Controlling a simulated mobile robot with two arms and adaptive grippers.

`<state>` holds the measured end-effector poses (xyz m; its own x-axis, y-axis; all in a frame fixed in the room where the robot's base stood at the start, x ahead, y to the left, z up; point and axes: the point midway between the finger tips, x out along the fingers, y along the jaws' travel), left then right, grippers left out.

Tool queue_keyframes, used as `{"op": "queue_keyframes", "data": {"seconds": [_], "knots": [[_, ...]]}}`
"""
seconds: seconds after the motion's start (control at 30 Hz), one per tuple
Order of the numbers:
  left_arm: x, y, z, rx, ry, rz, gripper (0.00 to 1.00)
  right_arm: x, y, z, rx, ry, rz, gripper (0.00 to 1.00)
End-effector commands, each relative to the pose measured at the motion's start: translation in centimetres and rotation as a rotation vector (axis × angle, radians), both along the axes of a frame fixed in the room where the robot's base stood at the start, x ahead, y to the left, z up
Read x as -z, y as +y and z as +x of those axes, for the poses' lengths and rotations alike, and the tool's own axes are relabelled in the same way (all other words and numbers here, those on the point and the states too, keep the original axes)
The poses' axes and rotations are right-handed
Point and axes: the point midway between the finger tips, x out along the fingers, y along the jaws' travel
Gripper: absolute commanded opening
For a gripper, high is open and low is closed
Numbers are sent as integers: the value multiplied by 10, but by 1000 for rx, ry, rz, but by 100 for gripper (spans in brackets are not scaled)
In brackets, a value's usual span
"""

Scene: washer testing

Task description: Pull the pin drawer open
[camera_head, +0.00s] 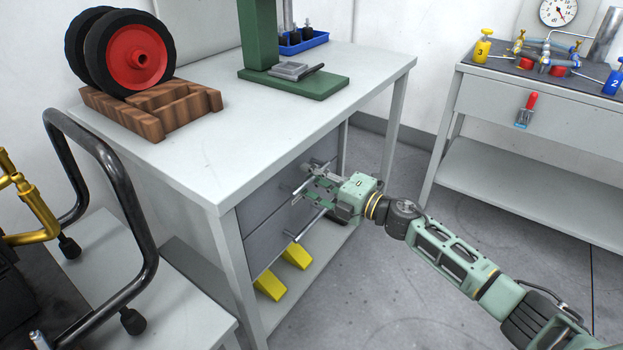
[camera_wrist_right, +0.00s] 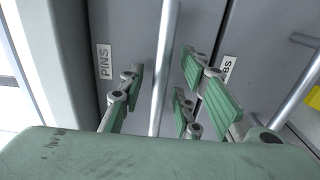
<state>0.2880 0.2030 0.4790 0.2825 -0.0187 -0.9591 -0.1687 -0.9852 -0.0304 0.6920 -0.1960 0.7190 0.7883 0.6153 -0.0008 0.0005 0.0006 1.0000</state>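The pin drawer (camera_head: 262,203) is the upper grey drawer under the workbench, and it looks shut. Its "PINS" label (camera_wrist_right: 104,61) shows in the right wrist view. My right gripper (camera_head: 308,190) is at the drawer fronts in the head view. In the right wrist view its green-padded fingers are open, with the pin drawer's bar handle (camera_wrist_right: 165,60) between them. Gaps show on both sides of the handle. The fingers and palm hide part of the drawer front and the handle's near end. My left gripper is in neither view.
The lower drawer's handle (camera_wrist_right: 296,97) is close beside my right fingers. The workbench top (camera_head: 225,150) overhangs the drawers. Yellow wedges (camera_head: 269,285) lie on the shelf below. A black tubular frame (camera_head: 130,225) stands at left. Open floor lies toward the side table (camera_head: 490,160).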

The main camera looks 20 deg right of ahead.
Motion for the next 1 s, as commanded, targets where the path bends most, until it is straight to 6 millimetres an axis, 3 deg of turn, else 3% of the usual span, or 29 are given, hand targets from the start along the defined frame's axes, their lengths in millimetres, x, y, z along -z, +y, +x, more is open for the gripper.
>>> {"op": "queue_keyframes", "data": {"seconds": [0.1,0.47,1.0], "knots": [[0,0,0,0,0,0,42,0,0,0,0,0,0,30],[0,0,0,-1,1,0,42,0,0,0,0,0,0,0],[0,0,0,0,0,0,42,0,0,0,0,0,0,0]]}}
